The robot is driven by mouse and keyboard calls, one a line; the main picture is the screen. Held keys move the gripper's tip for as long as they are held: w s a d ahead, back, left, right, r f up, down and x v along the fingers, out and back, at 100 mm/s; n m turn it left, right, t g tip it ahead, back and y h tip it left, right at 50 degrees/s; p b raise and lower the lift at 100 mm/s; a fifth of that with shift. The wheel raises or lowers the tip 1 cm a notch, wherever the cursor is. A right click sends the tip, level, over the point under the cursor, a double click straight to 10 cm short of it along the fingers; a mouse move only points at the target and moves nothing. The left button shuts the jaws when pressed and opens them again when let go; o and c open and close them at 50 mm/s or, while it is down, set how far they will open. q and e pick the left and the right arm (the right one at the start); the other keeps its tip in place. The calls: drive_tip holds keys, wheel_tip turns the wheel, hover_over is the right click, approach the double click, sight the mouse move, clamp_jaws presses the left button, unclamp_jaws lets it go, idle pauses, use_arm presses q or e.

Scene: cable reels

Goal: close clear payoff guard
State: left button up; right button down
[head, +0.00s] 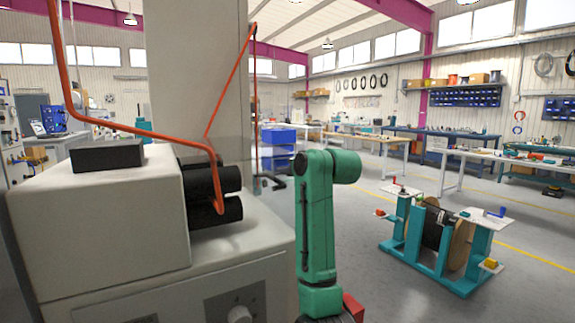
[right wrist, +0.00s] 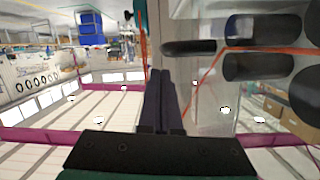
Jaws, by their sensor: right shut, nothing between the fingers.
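I cannot clearly make out the clear payoff guard in either view. A pale machine (head: 110,215) fills the left of the head view, with black rollers (head: 215,210) on its side and an orange cable (head: 140,128) running over them. The rollers also show in the right wrist view (right wrist: 258,67), to the right of my right gripper (right wrist: 161,76). This gripper's dark fingers are together and empty, apart from the rollers. In the head view my green right arm (head: 320,225) stands right of the machine, and I cannot make out its fingers there. My left gripper is in neither view.
A teal reel stand (head: 432,262) with a wooden reel (head: 460,245) stands on the floor at the right. Long work tables (head: 520,160) and blue bins (head: 277,137) are farther back. Grey floor lies open between my arm and the stand.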

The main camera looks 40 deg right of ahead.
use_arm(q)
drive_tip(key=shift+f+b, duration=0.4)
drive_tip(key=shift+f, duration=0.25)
use_arm(e)
drive_tip(key=shift+a+f+m, duration=0.15)
drive_tip(key=shift+f, duration=0.35)
drive_tip(key=shift+a+f+m, duration=0.15)
drive_tip(key=shift+f, duration=0.35)
